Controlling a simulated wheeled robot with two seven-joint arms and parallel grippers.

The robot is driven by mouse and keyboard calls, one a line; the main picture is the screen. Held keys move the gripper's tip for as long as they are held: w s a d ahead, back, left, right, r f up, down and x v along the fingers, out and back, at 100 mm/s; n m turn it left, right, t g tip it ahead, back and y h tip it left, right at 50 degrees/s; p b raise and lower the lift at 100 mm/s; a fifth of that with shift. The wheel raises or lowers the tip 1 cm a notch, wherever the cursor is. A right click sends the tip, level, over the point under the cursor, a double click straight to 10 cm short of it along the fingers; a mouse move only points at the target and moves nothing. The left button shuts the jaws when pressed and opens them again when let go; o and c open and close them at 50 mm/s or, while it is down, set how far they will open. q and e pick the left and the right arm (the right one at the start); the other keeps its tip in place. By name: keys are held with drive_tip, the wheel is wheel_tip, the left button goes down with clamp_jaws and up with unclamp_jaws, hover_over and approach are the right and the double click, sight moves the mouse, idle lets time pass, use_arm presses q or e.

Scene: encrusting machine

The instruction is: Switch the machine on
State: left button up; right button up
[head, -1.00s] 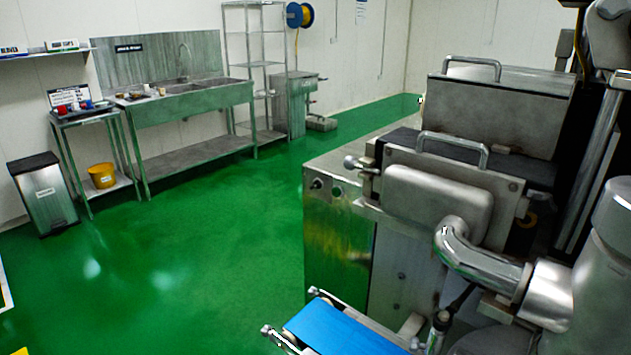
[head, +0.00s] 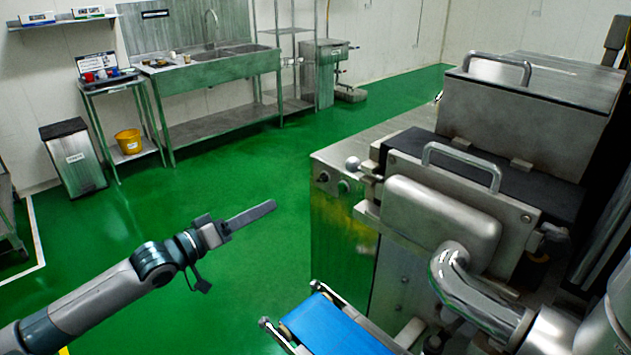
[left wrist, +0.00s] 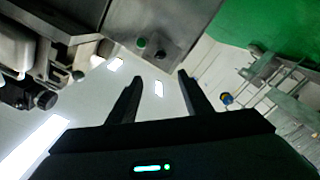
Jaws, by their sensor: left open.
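The steel encrusting machine (head: 480,220) stands on the right in the head view. A dark knob (head: 323,178) and a green button (head: 343,186) sit at the top of its left-hand panel. In the left wrist view, the green button (left wrist: 141,43) and the dark knob (left wrist: 160,54) show near the panel's edge, beyond the fingers. My left gripper (head: 268,208) is to the left of the panel, apart from it, over the floor. In the left wrist view, its two fingers (left wrist: 159,76) are spread with nothing between them. My right gripper is not visible.
A blue conveyor belt (head: 335,330) juts out at the machine's lower front. A steel sink table (head: 215,92), a small stand with a yellow bucket (head: 129,141) and a bin (head: 75,158) line the back wall. The green floor between is clear.

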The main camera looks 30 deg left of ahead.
use_arm(q)
drive_tip(key=shift+w, duration=0.2)
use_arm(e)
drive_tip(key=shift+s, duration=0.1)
use_arm(q)
drive_tip(key=p, duration=0.1)
approach(319, 180)
drive_tip(key=p+x, duration=0.3)
drive_tip(key=x, duration=0.2)
drive_tip(key=shift+w+d+r, duration=0.15)
drive_tip(key=shift+w+r, duration=0.05)
drive_tip(key=shift+w, duration=0.1)
drive_tip(key=shift+x, duration=1.1)
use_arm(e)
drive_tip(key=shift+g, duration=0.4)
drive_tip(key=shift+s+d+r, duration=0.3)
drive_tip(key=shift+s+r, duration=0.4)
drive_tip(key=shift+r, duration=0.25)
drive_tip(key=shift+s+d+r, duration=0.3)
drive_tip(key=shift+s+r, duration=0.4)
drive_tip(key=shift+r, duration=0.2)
use_arm(q)
drive_tip(key=shift+f, duration=0.15)
drive_tip(key=shift+c, duration=0.6)
drive_tip(key=c, duration=0.9)
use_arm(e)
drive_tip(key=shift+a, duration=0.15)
